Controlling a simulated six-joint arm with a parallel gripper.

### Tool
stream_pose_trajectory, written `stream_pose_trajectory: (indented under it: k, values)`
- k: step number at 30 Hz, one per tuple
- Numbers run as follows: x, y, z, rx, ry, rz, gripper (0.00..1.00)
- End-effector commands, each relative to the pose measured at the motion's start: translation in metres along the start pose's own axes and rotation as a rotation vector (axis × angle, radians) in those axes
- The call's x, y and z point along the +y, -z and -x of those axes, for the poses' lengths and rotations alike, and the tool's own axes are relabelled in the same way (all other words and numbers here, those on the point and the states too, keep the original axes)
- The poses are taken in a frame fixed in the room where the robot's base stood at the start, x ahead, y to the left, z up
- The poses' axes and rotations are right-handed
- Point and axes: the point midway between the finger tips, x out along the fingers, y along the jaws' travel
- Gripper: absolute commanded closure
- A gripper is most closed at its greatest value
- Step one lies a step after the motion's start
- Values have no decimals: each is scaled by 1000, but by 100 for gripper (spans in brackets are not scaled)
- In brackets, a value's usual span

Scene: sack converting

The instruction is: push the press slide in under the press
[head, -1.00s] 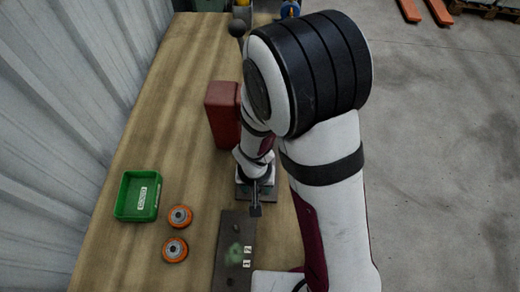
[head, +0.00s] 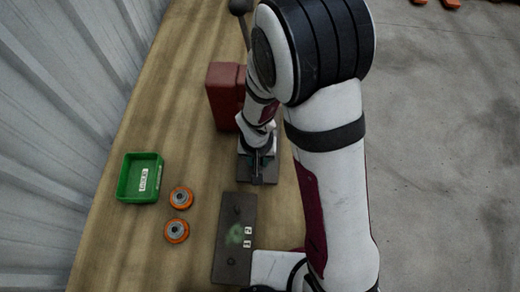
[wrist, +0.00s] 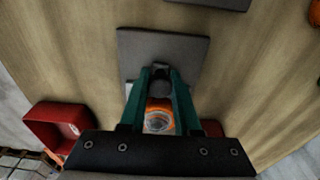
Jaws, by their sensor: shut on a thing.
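The press slide (head: 271,176) is a dark grey plate on the bench, in front of the red press (head: 222,90). In the wrist view the slide (wrist: 190,50) shows flat ahead of the fingertips. My gripper (head: 257,172) is over the slide. In the wrist view its green fingers (wrist: 160,80) are shut on a small dark upright part that looks like the slide's handle (wrist: 160,87). An orange-rimmed roller with a grey centre (wrist: 158,122) shows between the fingers, beyond the handle. My arm hides much of the press in the head view.
A green bin (head: 121,185) and two orange rollers (head: 181,197) (head: 177,231) lie to the left. A dark numbered plate (head: 232,265) lies just nearer than the slide. A red bin (wrist: 45,125) shows at left in the wrist view. Bare bench surrounds the bin and rollers.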

Motion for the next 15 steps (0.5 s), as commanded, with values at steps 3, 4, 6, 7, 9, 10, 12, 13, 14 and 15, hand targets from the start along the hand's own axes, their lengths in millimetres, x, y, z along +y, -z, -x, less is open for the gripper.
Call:
stream_pose_trajectory:
  k: [3,4,6,7,9,10,12,13,14,15]
  values:
    - [0,8,-1,1,1,-2,100]
    - [0,9,-1,1,1,-1,100]
    - [0,10,-1,1,1,0,100]
    - [0,11,-1,1,1,1,100]
    - [0,11,-1,1,1,1,100]
    - [0,11,-1,1,1,1,100]
    - [0,11,-1,1,1,1,100]
    - [0,11,-1,1,1,0,100]
    - [0,12,-1,1,1,0,100]
    - [0,14,-1,2,1,-1,100]
